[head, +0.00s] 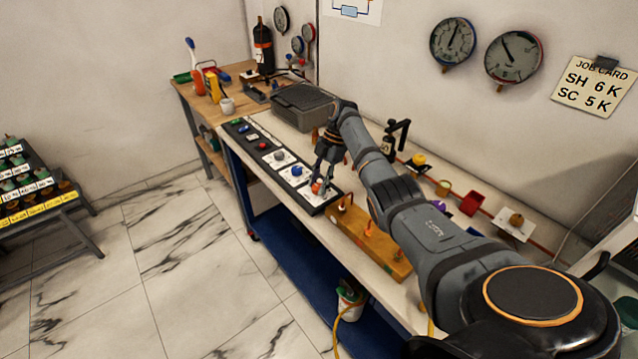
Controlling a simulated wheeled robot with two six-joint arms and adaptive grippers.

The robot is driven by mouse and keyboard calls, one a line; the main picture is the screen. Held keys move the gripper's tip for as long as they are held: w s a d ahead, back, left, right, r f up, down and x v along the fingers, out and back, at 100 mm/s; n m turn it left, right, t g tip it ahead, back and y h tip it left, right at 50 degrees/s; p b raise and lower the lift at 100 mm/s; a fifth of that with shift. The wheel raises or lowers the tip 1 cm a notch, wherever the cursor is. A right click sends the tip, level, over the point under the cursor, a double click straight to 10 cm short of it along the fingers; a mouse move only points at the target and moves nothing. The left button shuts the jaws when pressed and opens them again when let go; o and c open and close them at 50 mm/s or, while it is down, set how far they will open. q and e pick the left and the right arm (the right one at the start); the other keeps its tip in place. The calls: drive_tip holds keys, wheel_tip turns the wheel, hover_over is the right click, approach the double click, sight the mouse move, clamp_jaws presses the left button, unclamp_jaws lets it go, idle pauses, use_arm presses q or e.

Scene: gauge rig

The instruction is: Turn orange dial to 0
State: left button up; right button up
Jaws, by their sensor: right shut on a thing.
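The orange dial (317,187) sits on a white plate near the front right end of the black control panel (328,206). My right gripper (321,180) reaches down from above and is shut on the orange dial, its fingers on either side of it. The fingers hide part of the dial, and its pointer and scale are too small to read. A blue dial (297,170) and a grey dial (279,155) sit farther along the same panel. My left gripper is not in view.
A wooden block with copper posts (370,245) lies just right of the panel. A grey case (302,104) stands behind it. Two round gauges (453,43) (514,57) and a job card (594,87) hang on the wall.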

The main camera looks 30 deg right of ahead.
drive_tip(key=o, duration=1.2)
drive_tip(key=shift+c, duration=0.2)
drive_tip(key=v, duration=1.2)
drive_tip(key=shift+d, duration=0.1)
